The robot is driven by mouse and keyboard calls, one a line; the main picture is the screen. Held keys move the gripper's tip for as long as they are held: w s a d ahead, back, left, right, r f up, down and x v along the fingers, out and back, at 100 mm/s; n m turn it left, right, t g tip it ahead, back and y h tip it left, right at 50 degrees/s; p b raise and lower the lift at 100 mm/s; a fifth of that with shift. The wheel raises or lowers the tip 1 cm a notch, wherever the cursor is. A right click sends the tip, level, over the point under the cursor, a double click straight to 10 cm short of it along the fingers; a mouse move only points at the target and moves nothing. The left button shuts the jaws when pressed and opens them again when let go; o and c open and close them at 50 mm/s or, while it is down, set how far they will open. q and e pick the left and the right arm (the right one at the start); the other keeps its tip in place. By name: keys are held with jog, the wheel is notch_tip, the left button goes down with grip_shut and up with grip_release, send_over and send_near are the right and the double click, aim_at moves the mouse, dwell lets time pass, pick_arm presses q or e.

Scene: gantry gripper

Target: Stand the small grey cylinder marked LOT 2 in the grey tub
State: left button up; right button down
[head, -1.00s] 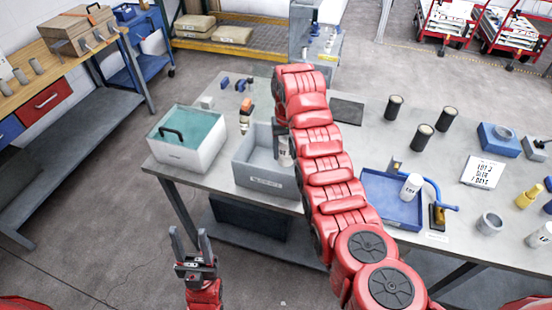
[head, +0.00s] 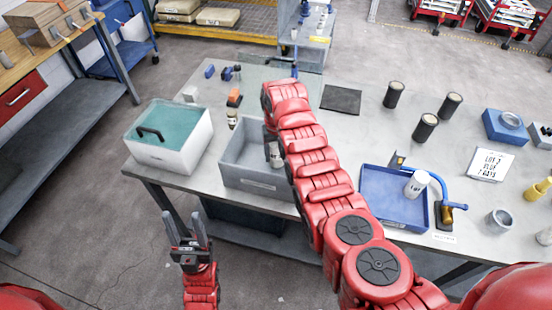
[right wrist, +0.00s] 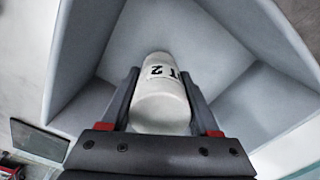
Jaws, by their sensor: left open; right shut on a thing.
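The small grey cylinder (right wrist: 160,95) is pale, with "T 2" readable on its label in the right wrist view. My right gripper (right wrist: 161,100) is shut on it, one finger on each side. The grey tub (head: 240,180) is open-topped and its walls surround the cylinder in the right wrist view. In the head view the cylinder (head: 276,157) shows inside the tub, partly hidden by my right gripper and arm. I cannot tell whether its base touches the tub floor. My left gripper (head: 184,222) is open and empty, in front of the table and below its edge.
A blue tray (head: 380,205) with a pale labelled bottle (head: 416,184) lies to the right. Several dark cylinders, a sign (head: 488,164) and a dark mat (head: 341,99) are on the table (head: 330,125).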

aim_at(277, 162)
jog(key=shift+f, duration=2)
jog(key=shift+f+b, duration=0.1)
jog(key=shift+b, duration=0.2)
jog(key=c, duration=0.6)
grip_release()
jog(key=shift+f, duration=0.1)
jog(key=o, duration=0.5)
